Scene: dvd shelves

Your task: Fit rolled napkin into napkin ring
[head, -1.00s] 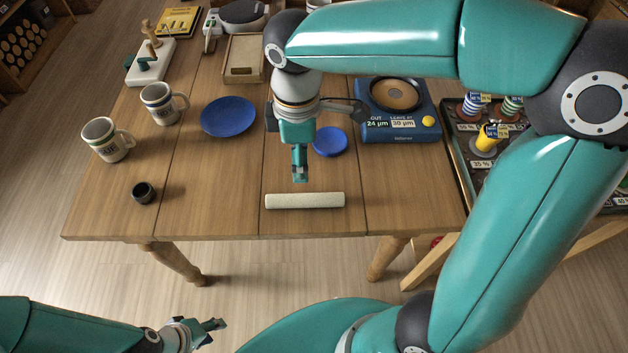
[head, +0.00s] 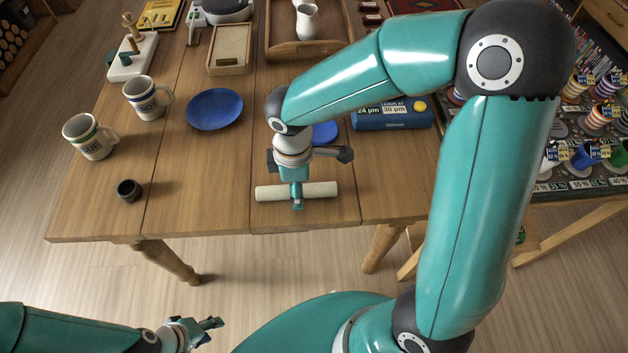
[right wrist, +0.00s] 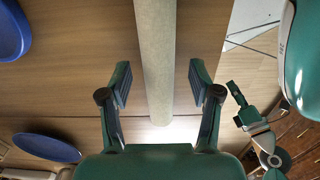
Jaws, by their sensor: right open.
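The rolled napkin (head: 322,189) is a cream cylinder lying crosswise near the table's front edge. My right gripper (head: 297,204) points down over its middle. In the right wrist view the napkin (right wrist: 155,50) runs between the two spread fingers of the right gripper (right wrist: 200,82), with a gap on each side. The napkin ring (head: 130,190) is a small dark ring standing on the table to the left of the napkin, its opening facing up. My left gripper (head: 208,331) is empty, its fingers apart, low in front of the table.
Two mugs (head: 146,99) (head: 89,138) and a large blue plate (head: 214,109) stand behind the ring. The tabletop between ring and napkin is clear.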

